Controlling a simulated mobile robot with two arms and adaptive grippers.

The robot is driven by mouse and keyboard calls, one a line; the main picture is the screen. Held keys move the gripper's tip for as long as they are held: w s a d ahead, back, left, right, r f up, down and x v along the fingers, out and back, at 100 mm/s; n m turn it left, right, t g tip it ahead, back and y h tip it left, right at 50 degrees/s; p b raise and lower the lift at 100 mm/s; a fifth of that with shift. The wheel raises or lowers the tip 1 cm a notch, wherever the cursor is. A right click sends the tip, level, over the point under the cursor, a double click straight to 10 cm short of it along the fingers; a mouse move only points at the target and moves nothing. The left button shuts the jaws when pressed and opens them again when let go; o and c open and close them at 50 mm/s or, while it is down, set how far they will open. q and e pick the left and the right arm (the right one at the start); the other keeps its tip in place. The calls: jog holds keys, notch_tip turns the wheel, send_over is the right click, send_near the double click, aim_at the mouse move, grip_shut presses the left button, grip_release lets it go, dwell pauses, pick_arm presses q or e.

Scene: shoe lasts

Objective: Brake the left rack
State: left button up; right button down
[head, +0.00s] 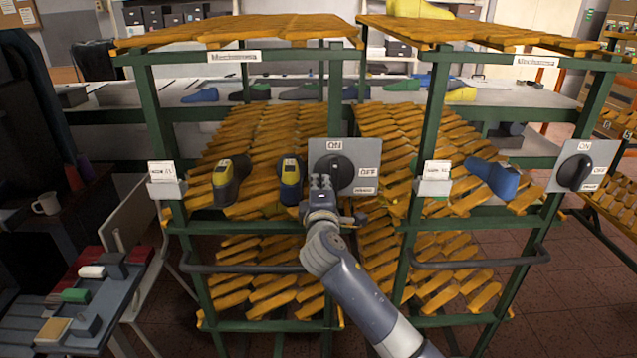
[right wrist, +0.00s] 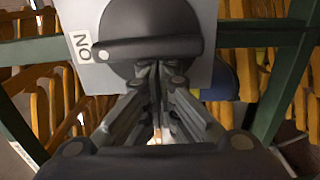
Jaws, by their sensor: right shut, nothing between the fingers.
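The left rack (head: 342,88) has green posts and orange slatted shelves. On its right front post is a grey brake plate (head: 370,151) marked ON at the top and OFF at the right. The black knob (head: 343,172) sits on this plate. In the right wrist view the knob (right wrist: 150,48) has its white-dot end beside the ON label (right wrist: 82,45). My right gripper (head: 321,184) is shut and empty, in front of the knob and hiding part of it. Its fingertips (right wrist: 159,75) overlap the knob's lower edge; I cannot tell whether they touch. My left gripper is not in view.
A yellow-and-black shoe last (head: 228,181) and another (head: 290,182) stand on the left rack's middle shelf. A similar rack stands at right with a blue last (head: 492,178) and its own knob (head: 575,171). A cluttered table is at lower left.

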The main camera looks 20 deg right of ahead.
jog(key=shift+a, duration=0.1)
jog(key=a+p+v, duration=0.1)
jog(key=p+v, duration=0.1)
jog(key=v, duration=0.7)
jog(key=shift+p, duration=0.4)
jog(key=shift+w, duration=0.1)
